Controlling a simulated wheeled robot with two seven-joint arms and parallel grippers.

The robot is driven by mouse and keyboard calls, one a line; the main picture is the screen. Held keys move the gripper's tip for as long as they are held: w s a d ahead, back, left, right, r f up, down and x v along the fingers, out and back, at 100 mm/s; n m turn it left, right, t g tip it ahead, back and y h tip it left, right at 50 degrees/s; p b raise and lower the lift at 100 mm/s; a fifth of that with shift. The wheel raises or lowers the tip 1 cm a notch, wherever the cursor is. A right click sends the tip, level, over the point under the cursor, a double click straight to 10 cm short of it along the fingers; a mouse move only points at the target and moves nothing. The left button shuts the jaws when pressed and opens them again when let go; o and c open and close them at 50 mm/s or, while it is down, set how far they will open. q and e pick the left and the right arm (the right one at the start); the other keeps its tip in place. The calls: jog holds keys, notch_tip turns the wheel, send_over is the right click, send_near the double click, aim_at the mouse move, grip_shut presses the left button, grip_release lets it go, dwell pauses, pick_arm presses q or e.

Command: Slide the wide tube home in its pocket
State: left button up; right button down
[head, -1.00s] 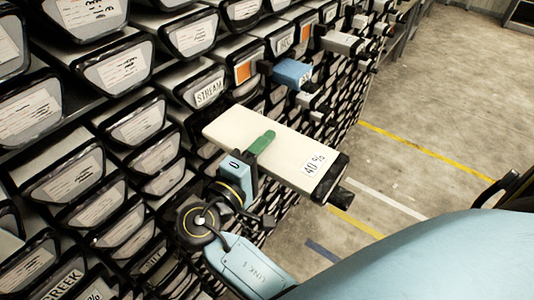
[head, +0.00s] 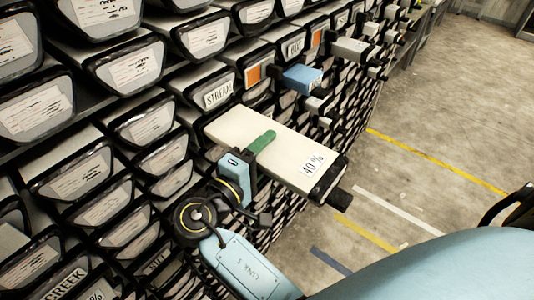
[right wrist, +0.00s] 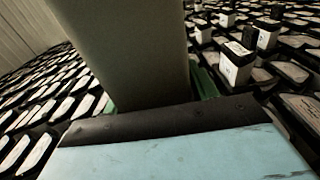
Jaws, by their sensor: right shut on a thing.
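The wide tube (head: 280,143) is a long cream box-shaped liner with a black end cap and a "40 %" label. It juts out from the rack's face, and its far end lies at the rack front beneath the "STREAM" liner (head: 218,95). How far it is inside its pocket is hidden. My right gripper (head: 256,149) is shut across the tube's middle, with a green finger over its top. In the right wrist view the tube (right wrist: 125,45) stands large between the green pads of my gripper (right wrist: 155,105). My left gripper is not in view.
The rack (head: 30,155) fills the left with rows of labelled black-rimmed liners. A blue liner (head: 302,77) and a grey one (head: 350,50) stick out farther along. The floor (head: 440,110), with yellow and white lines, is open on the right.

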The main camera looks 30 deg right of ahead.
aim_at(234, 136)
jog(key=shift+w+a+r+b, duration=0.1)
jog(key=shift+w+a+b, duration=0.2)
jog(key=shift+w, duration=0.35)
jog(key=shift+w+a+r+b, duration=0.1)
jog(key=shift+w+a+b, duration=0.2)
jog(key=shift+w, duration=0.4)
jog(key=shift+w+a+b, duration=0.2)
jog(key=shift+w+b, duration=0.1)
jog(key=shift+w, duration=0.35)
jog(key=shift+w+a+b, duration=0.3)
jog(key=shift+w+b, duration=0.1)
jog(key=shift+w, duration=0.25)
jog(key=shift+w+a+b, duration=0.25)
jog(key=shift+w+b, duration=0.15)
jog(key=shift+w, duration=0.25)
jog(key=shift+w+a+b, duration=0.3)
jog(key=shift+w+b, duration=0.1)
jog(key=shift+w, duration=0.25)
dwell(0.3)
jog(key=shift+c, duration=1.9)
grip_release()
jog(key=shift+f, duration=0.2)
jog(key=shift+s, duration=0.1)
